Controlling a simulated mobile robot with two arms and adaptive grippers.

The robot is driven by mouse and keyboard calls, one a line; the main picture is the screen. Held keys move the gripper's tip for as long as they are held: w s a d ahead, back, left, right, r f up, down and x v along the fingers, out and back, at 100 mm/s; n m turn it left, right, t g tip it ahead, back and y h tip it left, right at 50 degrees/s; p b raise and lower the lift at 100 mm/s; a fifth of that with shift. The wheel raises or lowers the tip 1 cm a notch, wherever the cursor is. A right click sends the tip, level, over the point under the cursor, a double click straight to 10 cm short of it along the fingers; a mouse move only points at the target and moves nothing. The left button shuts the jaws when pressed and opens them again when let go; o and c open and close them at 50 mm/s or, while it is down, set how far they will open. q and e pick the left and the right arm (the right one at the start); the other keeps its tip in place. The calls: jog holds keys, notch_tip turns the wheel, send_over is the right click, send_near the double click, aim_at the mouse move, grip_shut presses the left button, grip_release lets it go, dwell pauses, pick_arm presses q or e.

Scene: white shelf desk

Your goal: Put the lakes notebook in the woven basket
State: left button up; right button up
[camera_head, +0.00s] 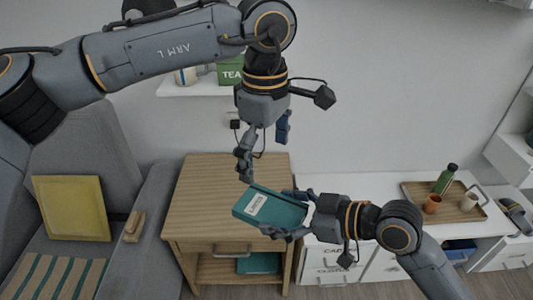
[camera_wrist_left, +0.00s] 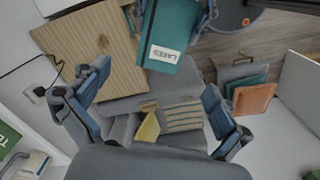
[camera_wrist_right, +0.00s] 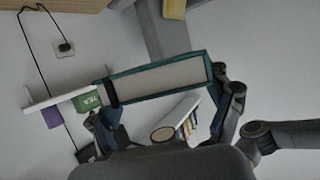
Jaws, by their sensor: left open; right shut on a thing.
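The lakes notebook (camera_head: 262,211) is teal with a white label and is held in the air in front of the wooden side table. My right gripper (camera_head: 287,216) is shut on its right side. The right wrist view shows the notebook (camera_wrist_right: 160,80) edge-on, with pale pages and a dark band, between the fingers. My left gripper (camera_head: 264,148) is open and empty, just above the notebook. In the left wrist view the notebook (camera_wrist_left: 172,35) with its LAKES label lies beyond the open fingers. I cannot make out a woven basket in any view.
The wooden side table (camera_head: 190,200) has a clear top; another teal item (camera_head: 258,263) lies on its lower shelf. A grey sofa with a yellow cushion (camera_head: 73,208) stands left. A tray (camera_head: 415,192) with a bottle and cups sits on the white desk at right. A wall shelf (camera_head: 195,90) hangs behind my left arm.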

aim_at(266, 202)
pick_arm(q)
notch_tip(266, 202, down, 12)
jog(key=shift+r, duration=0.1)
dwell(0.4)
jog(key=c, duration=1.2)
pick_arm(e)
jog(key=o, duration=1.2)
